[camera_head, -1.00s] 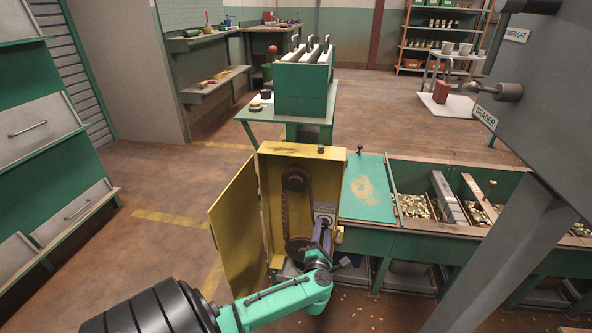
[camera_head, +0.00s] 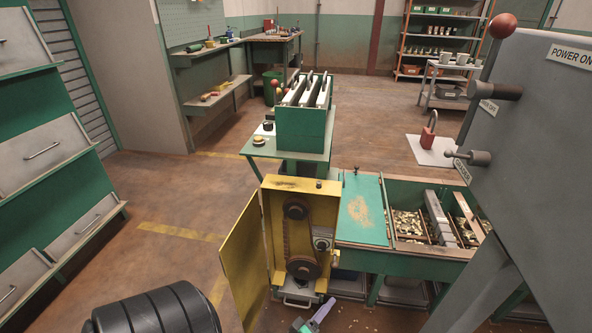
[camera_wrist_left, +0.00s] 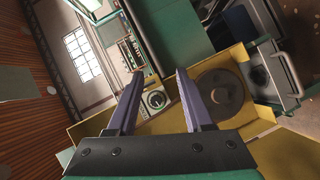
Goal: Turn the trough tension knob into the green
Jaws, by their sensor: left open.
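The trough tension knob (camera_head: 322,244) is a small round dark knob on a pale plate inside the open yellow cabinet (camera_head: 272,235), at its right side. My left gripper (camera_head: 318,316) is at the bottom of the head view, below and in front of the cabinet, apart from the knob. In the left wrist view its two purple fingers (camera_wrist_left: 160,74) are spread and empty. My right gripper is not in view.
The yellow door (camera_head: 244,258) stands open to the left. A belt on two pulleys (camera_head: 302,267) runs beside the knob. A green trough table (camera_head: 362,212) with nut bins joins on the right. A grey panel (camera_head: 535,110) fills the upper right.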

